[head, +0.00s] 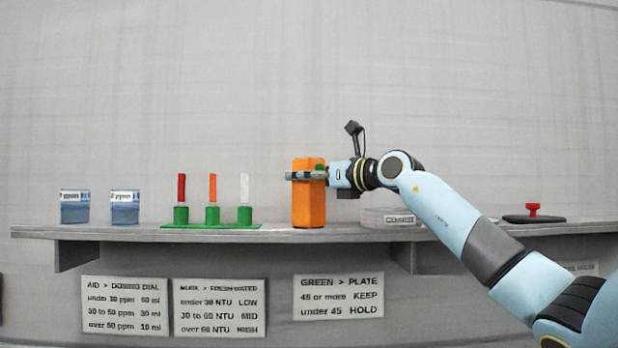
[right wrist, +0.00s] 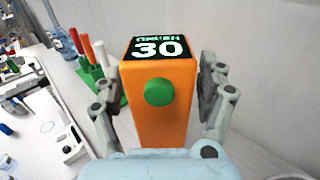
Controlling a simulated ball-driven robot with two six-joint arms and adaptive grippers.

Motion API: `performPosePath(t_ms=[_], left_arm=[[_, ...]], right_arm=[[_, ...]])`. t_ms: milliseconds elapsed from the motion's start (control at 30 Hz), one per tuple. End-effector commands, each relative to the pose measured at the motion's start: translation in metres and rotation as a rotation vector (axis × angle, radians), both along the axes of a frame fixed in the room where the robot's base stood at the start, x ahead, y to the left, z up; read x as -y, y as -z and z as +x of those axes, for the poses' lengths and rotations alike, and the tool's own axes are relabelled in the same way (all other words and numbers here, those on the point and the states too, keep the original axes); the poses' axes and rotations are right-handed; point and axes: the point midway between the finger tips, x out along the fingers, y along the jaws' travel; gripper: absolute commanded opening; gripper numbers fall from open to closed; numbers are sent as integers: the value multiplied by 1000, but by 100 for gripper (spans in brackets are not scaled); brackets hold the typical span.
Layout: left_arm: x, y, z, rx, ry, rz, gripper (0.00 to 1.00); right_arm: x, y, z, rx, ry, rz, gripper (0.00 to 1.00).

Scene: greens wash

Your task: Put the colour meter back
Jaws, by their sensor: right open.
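The colour meter is an orange upright block (head: 309,207) standing on the grey shelf, between the green rack and a pale box. In the right wrist view the meter (right wrist: 163,122) has a green round button and a dark display reading 30, with a word above it that looks like GREEN. My right gripper (head: 306,175) is at the upper part of the meter. In the right wrist view its open fingers (right wrist: 160,98) lie on both sides of the meter, with a gap visible at least on the right. My left gripper is not in view.
The shelf (head: 150,234) also holds two blue-white containers (head: 75,207), a green rack (head: 212,226) with red, orange and white sticks, a pale box (head: 388,217), and a red-handled stamp on a dark pad (head: 533,213). Signs (head: 339,296) hang below; one reads GREEN, under 45 HOLD.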

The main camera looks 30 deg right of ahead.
Motion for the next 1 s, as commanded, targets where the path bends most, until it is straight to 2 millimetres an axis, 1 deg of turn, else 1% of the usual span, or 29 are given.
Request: performPosePath(t_ms=[133, 267, 500, 600, 700, 800, 1000], left_arm=[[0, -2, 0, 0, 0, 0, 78], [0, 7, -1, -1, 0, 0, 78], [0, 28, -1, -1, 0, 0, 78], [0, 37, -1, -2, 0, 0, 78], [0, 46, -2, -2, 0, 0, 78], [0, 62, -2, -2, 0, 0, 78], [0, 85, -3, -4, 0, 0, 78]], right_arm=[[0, -4, -1, 0, 1, -1, 74], [6, 0, -16, 0, 4, -6, 74], [15, 3, -62, -3, 0, -12, 74], [21, 3, -75, -1, 7, -12, 74], [21, 3, -89, -4, 0, -11, 74], [28, 4, -97, 1, 10, -9, 74], [31, 2, -110, 3, 10, -7, 74]])
